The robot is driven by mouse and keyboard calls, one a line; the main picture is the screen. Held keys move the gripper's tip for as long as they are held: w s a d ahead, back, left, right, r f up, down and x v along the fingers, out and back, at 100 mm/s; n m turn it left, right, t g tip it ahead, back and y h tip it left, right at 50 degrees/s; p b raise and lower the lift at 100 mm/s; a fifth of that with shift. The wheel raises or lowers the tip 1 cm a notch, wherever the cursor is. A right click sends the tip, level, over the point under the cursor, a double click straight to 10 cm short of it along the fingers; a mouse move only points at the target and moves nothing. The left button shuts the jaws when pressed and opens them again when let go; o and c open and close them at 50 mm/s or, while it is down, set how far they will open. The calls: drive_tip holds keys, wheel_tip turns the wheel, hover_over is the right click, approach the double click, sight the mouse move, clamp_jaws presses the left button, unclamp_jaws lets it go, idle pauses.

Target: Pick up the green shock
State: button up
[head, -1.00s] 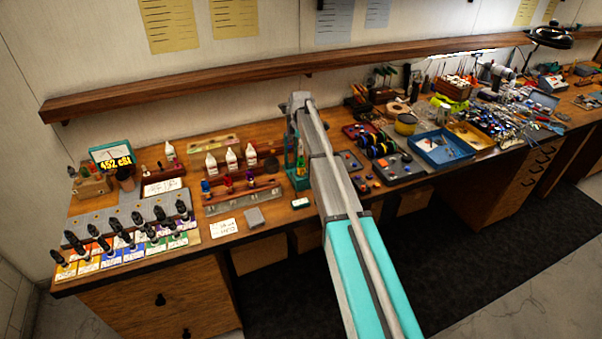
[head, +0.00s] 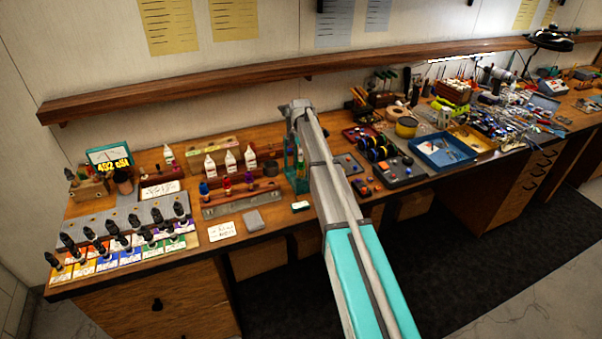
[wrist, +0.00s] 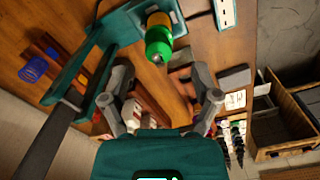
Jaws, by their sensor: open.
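In the wrist view, a green-ended cylinder with an orange-yellow middle (wrist: 158,40) stands out against a teal frame or holder (wrist: 122,24). It appears to be the green shock, but its full shape is not clear. My gripper (wrist: 160,82) is open, its two grey fingers apart with nothing between them. The cylinder lies just beyond the fingertips, between their lines and not touching. In the head view, a teal holder (head: 301,184) stands on the bench beside my arm. My gripper cannot be made out there.
A wooden bench (head: 150,230) runs along the wall under a shelf (head: 250,80). White bottles (head: 231,161) and a rack of coloured cylinders (head: 240,202) stand left of my arm. Black-topped items on coloured cards (head: 120,245) fill the left end. A blue tray (head: 443,150) lies to the right.

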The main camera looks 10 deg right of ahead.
sight(301, 170)
drive_tip(key=shift+f+b, duration=1.9)
drive_tip(key=shift+f, duration=0.3)
clamp_jaws()
